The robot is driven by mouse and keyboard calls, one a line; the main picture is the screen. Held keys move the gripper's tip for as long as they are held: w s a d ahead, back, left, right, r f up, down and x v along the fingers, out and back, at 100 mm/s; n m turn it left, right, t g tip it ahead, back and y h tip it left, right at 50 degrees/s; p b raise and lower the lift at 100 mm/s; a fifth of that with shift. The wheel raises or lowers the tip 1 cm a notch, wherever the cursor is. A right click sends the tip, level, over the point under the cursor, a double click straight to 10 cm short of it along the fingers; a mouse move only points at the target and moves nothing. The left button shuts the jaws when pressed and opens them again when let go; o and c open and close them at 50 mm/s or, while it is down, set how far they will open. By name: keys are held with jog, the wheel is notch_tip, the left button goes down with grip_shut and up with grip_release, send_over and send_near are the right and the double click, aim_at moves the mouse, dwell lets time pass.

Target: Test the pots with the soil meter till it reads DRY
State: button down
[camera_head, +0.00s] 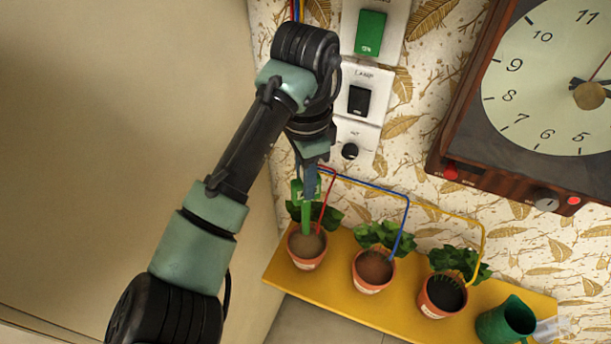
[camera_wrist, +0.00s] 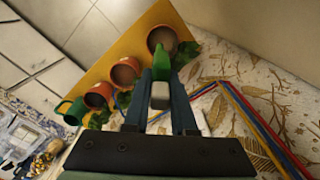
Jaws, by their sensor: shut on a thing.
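My gripper (camera_head: 310,172) is shut on the green soil meter (camera_head: 306,208) above the leftmost pot (camera_head: 307,260). The meter's lower end meets the pale soil in the picture; I cannot tell whether it is in the soil. Its reading is not legible. The middle pot (camera_head: 371,286) has brown soil, and the right pot (camera_head: 441,305) has dark soil. In the wrist view the meter (camera_wrist: 158,68) sits between my fingers (camera_wrist: 160,88), pointing at the nearest pot (camera_wrist: 153,36). The other pots (camera_wrist: 120,80) stand in a row beyond.
The pots stand on a yellow shelf (camera_head: 335,299) with a green watering can (camera_head: 503,322) at the right end. Red, blue and yellow tubes (camera_head: 408,215) run above the pots. Wall switches (camera_head: 360,98) and a large clock (camera_head: 548,80) are above.

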jog(key=shift+r+p, duration=2.8)
jog(key=shift+r, duration=0.15)
jog(key=shift+f, duration=0.1)
